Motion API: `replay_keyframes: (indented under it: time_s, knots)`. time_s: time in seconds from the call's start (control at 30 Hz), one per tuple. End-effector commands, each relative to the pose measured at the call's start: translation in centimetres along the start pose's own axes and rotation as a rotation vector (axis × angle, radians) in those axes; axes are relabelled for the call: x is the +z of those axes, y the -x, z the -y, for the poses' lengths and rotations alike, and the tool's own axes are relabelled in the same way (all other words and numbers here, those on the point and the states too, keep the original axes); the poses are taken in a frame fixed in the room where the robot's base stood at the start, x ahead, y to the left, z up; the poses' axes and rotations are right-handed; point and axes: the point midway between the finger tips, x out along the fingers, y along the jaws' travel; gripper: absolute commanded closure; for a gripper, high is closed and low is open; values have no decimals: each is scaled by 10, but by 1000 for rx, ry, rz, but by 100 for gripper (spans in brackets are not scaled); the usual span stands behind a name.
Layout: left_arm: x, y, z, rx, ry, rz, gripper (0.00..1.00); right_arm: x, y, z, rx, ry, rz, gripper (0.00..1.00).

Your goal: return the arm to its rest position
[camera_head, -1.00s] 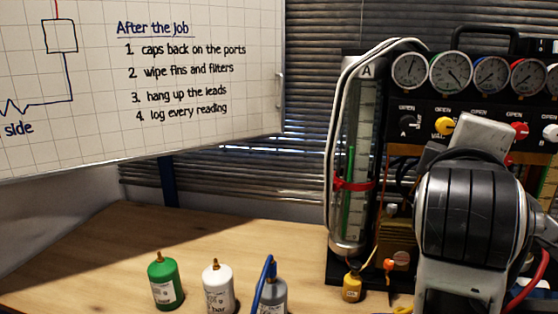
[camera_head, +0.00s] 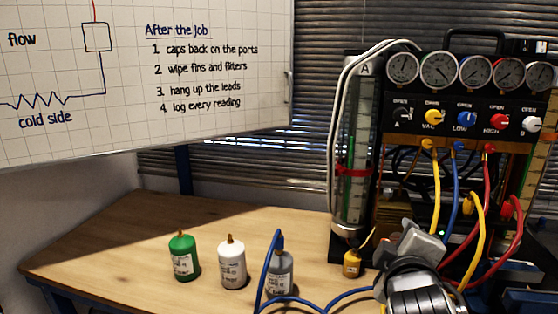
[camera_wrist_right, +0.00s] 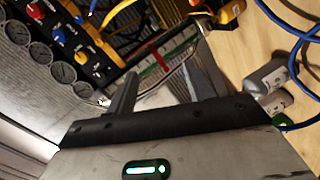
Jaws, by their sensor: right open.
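My right arm (camera_head: 420,296) comes in at the bottom right of the head view, in front of the gauge rig. Its right gripper (camera_head: 412,240) is low over the table in front of the rig's hoses, with its fingertips hard to make out. In the right wrist view the two fingers of the right gripper (camera_wrist_right: 163,85) stand apart, with nothing seen between them but the rig behind. My left gripper is not in view.
The gauge rig (camera_head: 455,118) has knobs, gauges and yellow, blue and red hoses close to the arm. Green (camera_head: 184,258), white (camera_head: 232,265) and grey (camera_head: 280,272) bottles stand on the wooden table (camera_head: 110,255). A small yellow bottle (camera_head: 352,264) stands near the gripper. The table's left part is clear.

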Motion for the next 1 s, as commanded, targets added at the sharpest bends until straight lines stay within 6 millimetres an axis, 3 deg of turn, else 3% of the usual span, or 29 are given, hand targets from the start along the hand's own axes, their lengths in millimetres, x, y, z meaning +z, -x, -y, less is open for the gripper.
replay_keyframes:
  time_s: [0.03,0.17,0.3,0.43,0.5,0.63,1.0]
  knots:
    - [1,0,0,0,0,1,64,8,-4,36,-63,-33,-20,48]
    - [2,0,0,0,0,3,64,30,1,130,-239,-207,-80,48]
    - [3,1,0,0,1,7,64,65,33,226,-435,-460,-85,48]
    - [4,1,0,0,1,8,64,99,74,290,-574,-696,-34,48]
    - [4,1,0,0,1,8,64,114,94,312,-622,-802,-1,48]
    - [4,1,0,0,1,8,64,132,119,334,-669,-932,47,48]
    - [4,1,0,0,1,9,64,137,126,340,-680,-976,62,48]
